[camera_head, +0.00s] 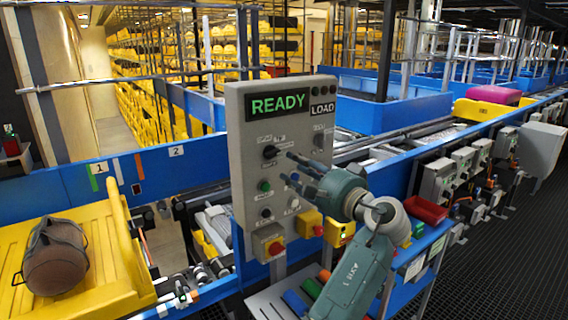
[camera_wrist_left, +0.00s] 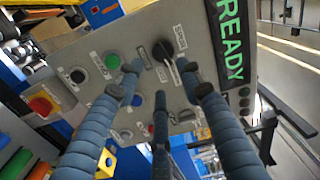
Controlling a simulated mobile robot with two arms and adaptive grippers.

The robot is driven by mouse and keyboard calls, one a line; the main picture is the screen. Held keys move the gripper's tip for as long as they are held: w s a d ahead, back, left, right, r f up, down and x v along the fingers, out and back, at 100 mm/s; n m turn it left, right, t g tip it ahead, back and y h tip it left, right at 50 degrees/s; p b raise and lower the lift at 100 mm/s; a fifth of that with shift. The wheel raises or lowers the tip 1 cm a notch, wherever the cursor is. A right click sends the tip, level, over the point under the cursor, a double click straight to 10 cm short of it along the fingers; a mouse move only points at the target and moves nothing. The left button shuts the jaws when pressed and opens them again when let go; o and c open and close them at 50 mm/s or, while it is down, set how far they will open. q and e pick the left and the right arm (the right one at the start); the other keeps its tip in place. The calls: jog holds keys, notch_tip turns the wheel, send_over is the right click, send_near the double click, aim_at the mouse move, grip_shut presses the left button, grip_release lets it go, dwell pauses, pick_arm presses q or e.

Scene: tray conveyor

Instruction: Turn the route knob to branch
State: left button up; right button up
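The grey control panel (camera_head: 238,140) stands in the middle of the head view, with a lit READY display (camera_head: 279,105). Below the display is a black rotary knob (camera_head: 270,151) with small labels around it that I cannot read surely. I take it as the route knob. In the left wrist view the knob (camera_wrist_left: 164,50) shows near the top middle with a pale pointer line. My left gripper (camera_head: 303,172) is in front of the panel, right of and below the knob. Its three fingers (camera_wrist_left: 165,88) are spread and empty, apparently apart from the knob. My right gripper is not in view.
A yellow tray (camera_head: 40,235) with a brown bag (camera_head: 54,257) is at left. A red bin (camera_head: 426,210) is at right.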

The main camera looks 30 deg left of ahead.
pick_arm(q)
jog(key=v, duration=0.4)
dwell(0.4)
